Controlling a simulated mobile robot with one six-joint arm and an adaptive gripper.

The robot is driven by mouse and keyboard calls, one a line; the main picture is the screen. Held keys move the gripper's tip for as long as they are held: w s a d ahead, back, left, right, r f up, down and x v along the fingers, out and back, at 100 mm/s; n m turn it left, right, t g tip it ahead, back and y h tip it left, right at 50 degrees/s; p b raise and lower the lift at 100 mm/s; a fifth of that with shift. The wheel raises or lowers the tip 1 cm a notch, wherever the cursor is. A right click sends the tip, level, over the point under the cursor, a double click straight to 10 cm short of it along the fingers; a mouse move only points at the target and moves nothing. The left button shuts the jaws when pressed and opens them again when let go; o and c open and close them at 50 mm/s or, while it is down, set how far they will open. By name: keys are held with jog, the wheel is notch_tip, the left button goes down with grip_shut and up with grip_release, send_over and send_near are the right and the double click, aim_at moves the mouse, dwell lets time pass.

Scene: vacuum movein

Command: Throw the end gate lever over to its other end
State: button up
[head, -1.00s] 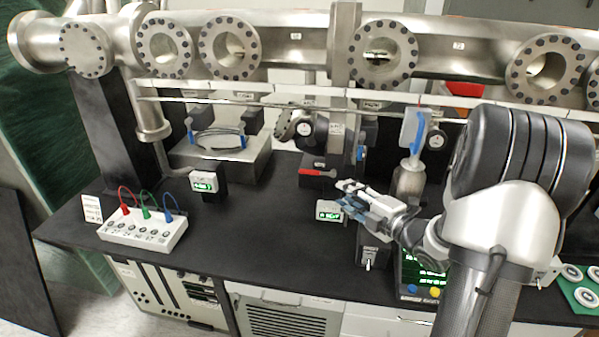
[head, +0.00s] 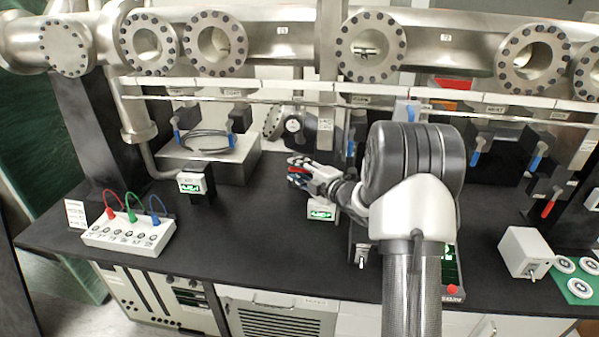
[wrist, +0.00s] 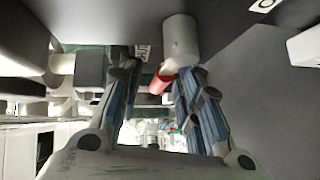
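A red lever handle (head: 297,170) shows between the fingers of my gripper (head: 300,172) in the head view; my gripper hides most of it. In the wrist view the red handle (wrist: 160,83) sticks out from a pale grey cylinder (wrist: 180,40). It lies between the two fingertips of my gripper (wrist: 163,75), closer to the right finger. The fingers are apart, with a gap on the left side of the handle. I cannot tell whether the right finger touches it. No readable label confirms this as the end gate lever.
Another red lever (head: 550,203) and blue-handled valves (head: 477,150) stand at the right. A steel pipe with flanges (head: 370,47) runs along the back. A small green-display box (head: 321,208) stands just below my gripper. The bench middle left (head: 250,225) is clear.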

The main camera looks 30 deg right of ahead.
jog(key=shift+w, duration=0.1)
jog(key=shift+c, duration=0.4)
grip_shut()
dwell(0.3)
